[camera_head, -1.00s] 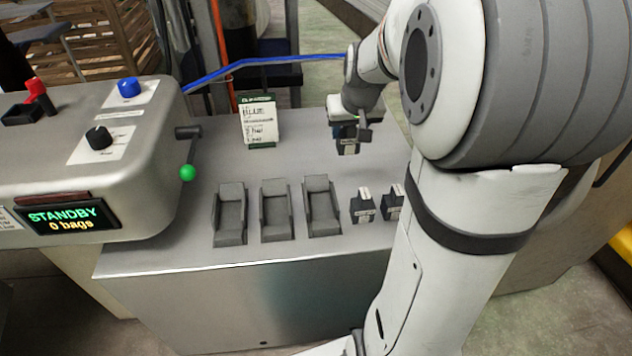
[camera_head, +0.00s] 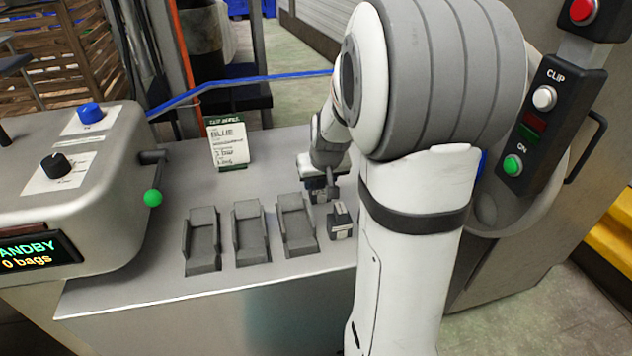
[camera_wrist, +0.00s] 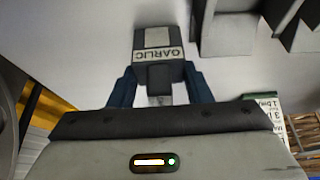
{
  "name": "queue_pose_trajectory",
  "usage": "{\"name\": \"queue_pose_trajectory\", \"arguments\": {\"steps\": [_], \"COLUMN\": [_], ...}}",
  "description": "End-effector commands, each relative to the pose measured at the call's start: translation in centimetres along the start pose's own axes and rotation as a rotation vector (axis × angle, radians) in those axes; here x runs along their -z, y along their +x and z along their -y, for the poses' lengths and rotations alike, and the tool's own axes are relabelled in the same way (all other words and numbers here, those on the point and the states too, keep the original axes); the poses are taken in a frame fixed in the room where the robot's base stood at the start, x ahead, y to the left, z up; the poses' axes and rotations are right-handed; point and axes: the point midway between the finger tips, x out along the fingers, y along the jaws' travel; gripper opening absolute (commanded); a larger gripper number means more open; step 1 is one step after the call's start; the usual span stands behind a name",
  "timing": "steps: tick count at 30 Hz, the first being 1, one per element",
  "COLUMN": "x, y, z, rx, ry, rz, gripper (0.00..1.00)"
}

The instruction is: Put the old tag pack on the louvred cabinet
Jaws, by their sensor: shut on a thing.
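My gripper (camera_head: 320,188) is shut on a small dark tag pack (camera_head: 319,196), held above the steel bench top. In the wrist view the pack (camera_wrist: 158,58) sits between the two blue fingers, its white label reading GARLIC.
Three empty grey cradles (camera_head: 250,232) stand in a row on the bench (camera_head: 200,285). A card reading BLUE (camera_head: 228,143) stands behind them. The machine with a STANDBY display (camera_head: 35,253) and green-knobbed lever (camera_head: 153,198) is left. A CLIP/ON button panel (camera_head: 540,125) is right.

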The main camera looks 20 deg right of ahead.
Motion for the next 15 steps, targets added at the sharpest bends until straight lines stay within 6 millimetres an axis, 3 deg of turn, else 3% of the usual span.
{"name": "queue_pose_trajectory", "arguments": {"steps": [5, 6, 13, 15], "x": [-0.17, -0.13, -0.12, -0.12], "y": [0.40, 0.29, 0.25, 0.25], "z": [-0.03, -0.03, -0.05, -0.05], "rx": [0.000, 0.000, 0.000, 0.000], "ry": [0.000, 0.000, 0.001, 0.001], "rz": [0.000, 0.000, 0.000, 0.000], "gripper": [0.21, 0.47, 0.66, 0.67]}}
